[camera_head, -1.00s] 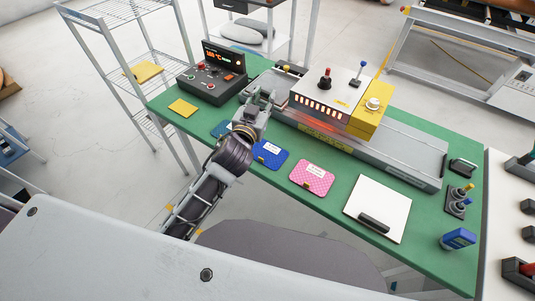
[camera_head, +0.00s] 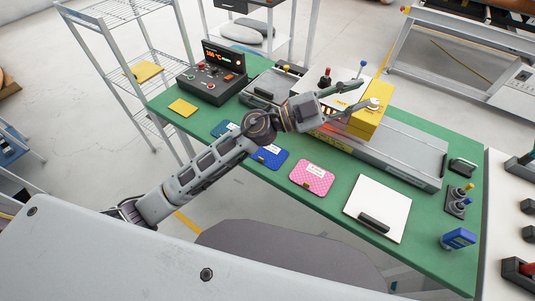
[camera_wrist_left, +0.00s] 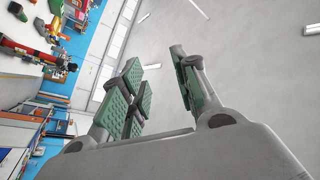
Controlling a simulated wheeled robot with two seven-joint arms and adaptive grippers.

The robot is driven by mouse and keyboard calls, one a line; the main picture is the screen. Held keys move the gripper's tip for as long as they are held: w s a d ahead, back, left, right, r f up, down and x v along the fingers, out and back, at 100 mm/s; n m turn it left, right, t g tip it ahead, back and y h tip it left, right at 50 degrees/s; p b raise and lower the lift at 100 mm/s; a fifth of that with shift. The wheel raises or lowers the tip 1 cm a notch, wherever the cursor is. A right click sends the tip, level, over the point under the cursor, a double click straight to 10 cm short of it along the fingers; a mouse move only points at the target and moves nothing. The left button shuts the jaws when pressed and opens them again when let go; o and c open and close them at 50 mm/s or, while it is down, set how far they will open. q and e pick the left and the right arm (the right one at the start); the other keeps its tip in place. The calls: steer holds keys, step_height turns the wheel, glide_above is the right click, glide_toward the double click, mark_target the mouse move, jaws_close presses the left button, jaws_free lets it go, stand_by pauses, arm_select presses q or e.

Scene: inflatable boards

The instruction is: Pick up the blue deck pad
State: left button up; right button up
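The blue deck pad (camera_head: 271,157) lies flat on the green table near its front edge, with a white label on it. My left forearm crosses over its upper left part and hides some of it. My left gripper (camera_head: 366,94) is raised over the machine, to the right of and beyond the pad. Its fingers are spread with nothing between them, as the left wrist view (camera_wrist_left: 158,66) also shows. The pad is not visible in the left wrist view. My right gripper is not in view.
A teal pad (camera_head: 221,129) lies left of the blue one, a pink pad (camera_head: 312,177) right of it. A yellow pad (camera_head: 183,108) lies at the left. Behind stand a control box (camera_head: 212,87) and a long machine with a yellow block (camera_head: 369,123). A white board (camera_head: 378,205) lies at right.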

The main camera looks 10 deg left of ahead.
arm_select(q)
steer(key=s+d+f+m+g+y, duration=0.3)
steer(key=f+m+g+y, duration=0.15)
steer(key=f+g, duration=0.35)
steer(key=a+f+g+y, duration=0.1)
steer(key=a+f+y, duration=0.35)
steer(key=f, duration=0.45)
steer(key=w+a+f+n+y, duration=0.1)
steer(key=w+a+f+y, duration=0.2)
steer(key=a, duration=0.7)
steer(key=w+a+f+n+y, duration=0.2)
steer(key=w+a+f+y, duration=0.1)
steer(key=a+y, duration=0.5)
steer(key=w+a, duration=0.1)
steer(key=a, duration=0.1)
steer(key=shift+a+t, duration=0.4)
steer(key=shift+w+f+n, duration=0.1)
steer(key=shift+f+n, duration=0.1)
steer(key=shift+n, duration=0.05)
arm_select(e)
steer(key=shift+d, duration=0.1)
arm_select(q)
steer(key=shift+f+p, duration=0.6)
steer(key=shift+f, duration=3.65)
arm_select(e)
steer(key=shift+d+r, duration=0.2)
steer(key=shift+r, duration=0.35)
